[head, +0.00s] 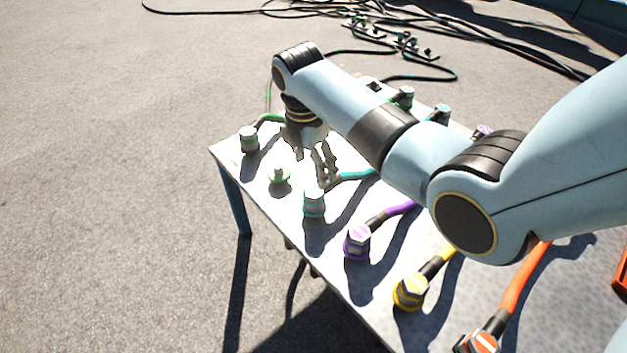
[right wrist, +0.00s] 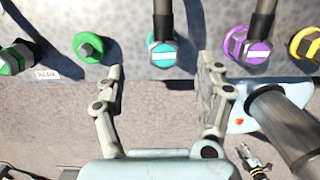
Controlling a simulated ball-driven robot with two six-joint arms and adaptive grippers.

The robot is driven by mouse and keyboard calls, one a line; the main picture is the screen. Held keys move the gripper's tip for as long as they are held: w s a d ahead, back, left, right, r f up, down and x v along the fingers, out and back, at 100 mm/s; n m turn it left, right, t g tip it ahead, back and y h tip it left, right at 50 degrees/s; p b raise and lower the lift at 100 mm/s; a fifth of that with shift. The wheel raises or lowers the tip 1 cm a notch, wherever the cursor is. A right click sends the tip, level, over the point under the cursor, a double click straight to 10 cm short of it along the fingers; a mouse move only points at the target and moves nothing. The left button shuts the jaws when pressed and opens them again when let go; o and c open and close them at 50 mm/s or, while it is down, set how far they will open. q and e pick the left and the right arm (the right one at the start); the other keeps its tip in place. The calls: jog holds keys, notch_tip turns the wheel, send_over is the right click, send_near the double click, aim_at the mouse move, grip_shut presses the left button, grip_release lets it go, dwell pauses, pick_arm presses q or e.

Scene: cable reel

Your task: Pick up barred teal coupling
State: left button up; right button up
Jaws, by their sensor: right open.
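The barred teal coupling (head: 314,203) stands at the table's edge in the head view, with a teal cable running back from it. In the right wrist view the teal coupling (right wrist: 162,55) shows a white bar across its teal face and lies between the fingers in the picture. My right gripper (head: 314,166) is open and empty, above the table beside the teal coupling and apart from it. Its two spread fingers also show in the right wrist view (right wrist: 161,68).
Along the table (head: 228,150) are a small green piece (head: 279,176), a green coupling (head: 249,139), a purple coupling (head: 358,242), a yellow one (head: 411,291) and an orange one (head: 481,343). Loose black cables (head: 430,75) lie on the ground behind. My right arm hides part of the table.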

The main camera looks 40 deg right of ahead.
aim_at(316, 189)
jog(key=f+b, duration=0.1)
jog(key=f, duration=0.3)
jog(key=shift+s+d+f+b, duration=0.1)
jog(key=shift+d+f+b, duration=0.1)
jog(key=shift+b, duration=0.15)
jog(key=shift+f, duration=0.45)
jog(key=f+b, duration=0.1)
jog(key=f, duration=0.1)
jog(key=f+b, duration=0.2)
jog(key=shift+s+d+f, duration=0.2)
jog(key=shift+f, duration=0.2)
pick_arm(q)
jog(key=shift+g, duration=0.3)
jog(key=f, duration=0.1)
jog(key=a+f, duration=0.2)
jog(key=shift+s+f, duration=0.3)
jog(key=shift+f, duration=0.1)
pick_arm(e)
jog(key=shift+r, duration=0.1)
jog(key=shift+c, duration=0.2)
jog(key=c, duration=1.3)
pick_arm(q)
jog(key=shift+s, duration=0.15)
pick_arm(e)
jog(key=shift+c, duration=0.2)
jog(key=shift+w+r, duration=0.1)
